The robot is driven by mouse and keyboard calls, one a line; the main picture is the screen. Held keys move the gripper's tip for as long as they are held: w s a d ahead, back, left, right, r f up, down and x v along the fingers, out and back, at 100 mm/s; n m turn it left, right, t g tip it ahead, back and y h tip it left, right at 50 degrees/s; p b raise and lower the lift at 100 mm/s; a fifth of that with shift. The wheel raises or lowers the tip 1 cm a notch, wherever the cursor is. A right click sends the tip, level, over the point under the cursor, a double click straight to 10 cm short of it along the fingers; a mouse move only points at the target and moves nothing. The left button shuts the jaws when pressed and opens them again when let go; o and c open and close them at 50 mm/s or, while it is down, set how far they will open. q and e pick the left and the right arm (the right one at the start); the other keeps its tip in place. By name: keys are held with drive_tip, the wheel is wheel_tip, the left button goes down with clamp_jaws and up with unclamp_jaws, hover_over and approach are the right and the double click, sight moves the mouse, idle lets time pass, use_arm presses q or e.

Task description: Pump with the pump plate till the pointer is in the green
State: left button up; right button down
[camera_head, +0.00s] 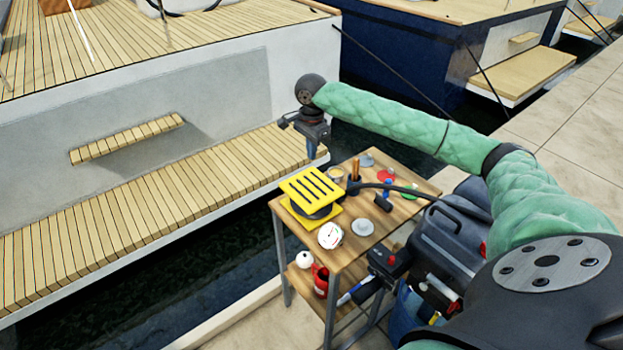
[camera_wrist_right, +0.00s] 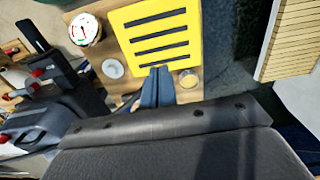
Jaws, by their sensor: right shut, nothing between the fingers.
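The yellow pump plate (camera_head: 312,186), with dark slots, sits on top of a dark round pump body on the small wooden table. It also shows in the right wrist view (camera_wrist_right: 122,38). The round white gauge (camera_head: 331,235) lies beside the plate. In the wrist view the gauge (camera_wrist_right: 84,29) shows coloured marks and a pointer, but I cannot tell surely where it points. My right gripper (camera_head: 312,152) is shut and empty, above the far side of the plate. Its blue fingers (camera_wrist_right: 157,84) show at the plate's edge in the wrist view. My left gripper is not in view.
The wooden table (camera_head: 345,268) also holds a grey disc (camera_head: 362,228), a black hose (camera_head: 395,188) and small tools. A red can (camera_head: 320,279) stands on its lower shelf. The boat's slatted deck (camera_head: 150,220) lies left, across water.

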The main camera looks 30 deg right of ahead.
drive_tip(key=p, duration=0.2)
approach(312, 188)
drive_tip(key=shift+w+f, duration=0.2)
drive_tip(key=shift+w, duration=0.05)
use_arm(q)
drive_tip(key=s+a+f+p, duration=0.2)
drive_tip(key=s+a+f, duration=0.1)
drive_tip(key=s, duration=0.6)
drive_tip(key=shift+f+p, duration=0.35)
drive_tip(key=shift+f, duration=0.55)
use_arm(e)
drive_tip(key=shift+f, duration=3.25)
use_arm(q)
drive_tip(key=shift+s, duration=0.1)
use_arm(e)
drive_tip(key=shift+f, duration=0.3)
wheel_tip(312, 188, down, 5)
drive_tip(key=shift+s+p, duration=0.1)
drive_tip(key=shift+p, duration=0.4)
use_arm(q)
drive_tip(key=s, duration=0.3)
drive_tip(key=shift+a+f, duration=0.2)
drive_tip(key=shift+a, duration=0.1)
